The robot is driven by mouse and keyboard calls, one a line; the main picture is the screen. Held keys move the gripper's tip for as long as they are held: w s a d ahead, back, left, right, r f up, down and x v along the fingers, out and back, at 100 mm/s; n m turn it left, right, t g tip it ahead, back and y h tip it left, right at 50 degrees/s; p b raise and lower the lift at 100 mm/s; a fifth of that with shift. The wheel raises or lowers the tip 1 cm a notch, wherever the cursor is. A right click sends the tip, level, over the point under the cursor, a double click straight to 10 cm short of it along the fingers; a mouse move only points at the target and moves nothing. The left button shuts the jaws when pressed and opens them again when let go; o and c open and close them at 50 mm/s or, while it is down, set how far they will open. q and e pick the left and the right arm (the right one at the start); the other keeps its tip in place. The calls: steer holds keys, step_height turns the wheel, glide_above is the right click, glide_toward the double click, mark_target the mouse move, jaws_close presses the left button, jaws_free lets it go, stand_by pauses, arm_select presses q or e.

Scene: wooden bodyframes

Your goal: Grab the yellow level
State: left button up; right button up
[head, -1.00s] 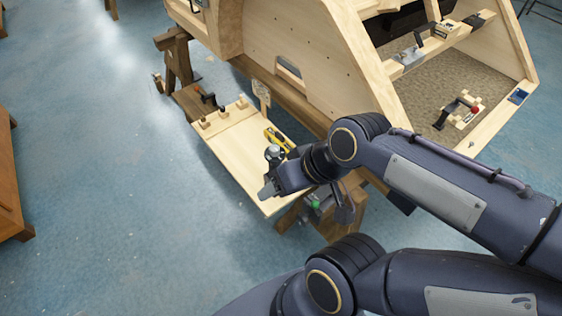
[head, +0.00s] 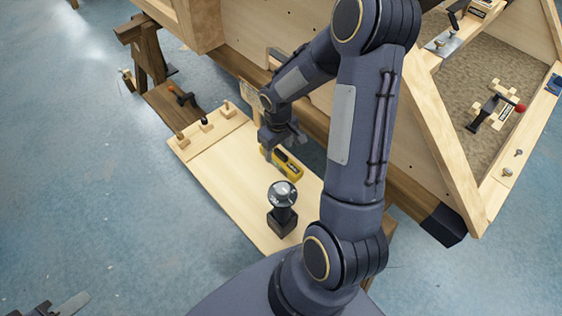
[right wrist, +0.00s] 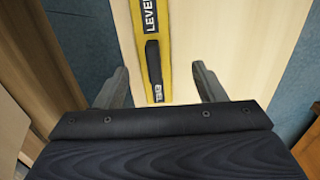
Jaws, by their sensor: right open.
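The yellow level (head: 288,166) lies on the light wooden board, beside the bodyframe. My right gripper (head: 283,150) is above its far end, open and empty. In the right wrist view the level (right wrist: 151,20), with its black grip and "LEVEL" lettering, runs between the two spread fingers (right wrist: 160,80). No contact between the fingers and the level shows. A dark grey part, apparently my left gripper (head: 62,305), shows at the lower left edge; its jaw state is unclear.
A dark tool with a round glossy top (head: 282,205) stands on the wooden board (head: 222,178) near the level. Wooden pegs (head: 205,124) line the board's left end. The large wooden bodyframe (head: 262,30) is behind. Blue floor is open at left.

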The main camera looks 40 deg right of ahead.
mark_target(281, 153)
steer(key=f, duration=0.5)
steer(key=shift+d+f+b, duration=0.3)
steer(key=shift+d+f, duration=0.05)
steer(key=c, duration=1.3)
steer(key=shift+o, duration=0.2)
steer(key=shift+r, duration=0.15)
